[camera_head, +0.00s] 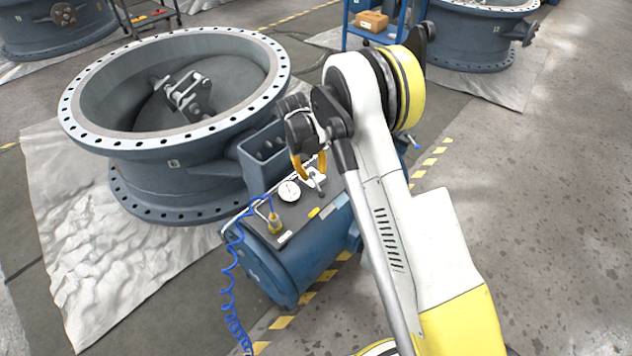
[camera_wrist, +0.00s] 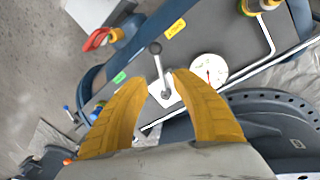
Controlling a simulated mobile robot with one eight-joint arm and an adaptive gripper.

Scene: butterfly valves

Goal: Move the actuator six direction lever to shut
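The direction lever (camera_wrist: 157,66) is a grey rod with a dark ball knob, rising from a white plate (camera_wrist: 176,98) on the actuator's dark top panel. It also shows in the head view (camera_head: 319,187). My gripper (camera_wrist: 161,78) has two yellow fingers, open, with a gap between the tips. In the wrist view the lever stands in line with this gap; I cannot tell whether either finger touches it. In the head view my gripper (camera_head: 310,178) is just above the lever. A green label (camera_wrist: 120,77) and a yellow label (camera_wrist: 175,29) flank the lever.
The blue actuator (camera_head: 282,272) is joined to a large flanged valve (camera_head: 180,160). A round gauge (camera_head: 289,190), a yellow fitting (camera_head: 276,225) and a coiled blue hose (camera_head: 229,280) are close by. A red-handled part (camera_wrist: 97,39) is at the panel's end. Open floor lies right.

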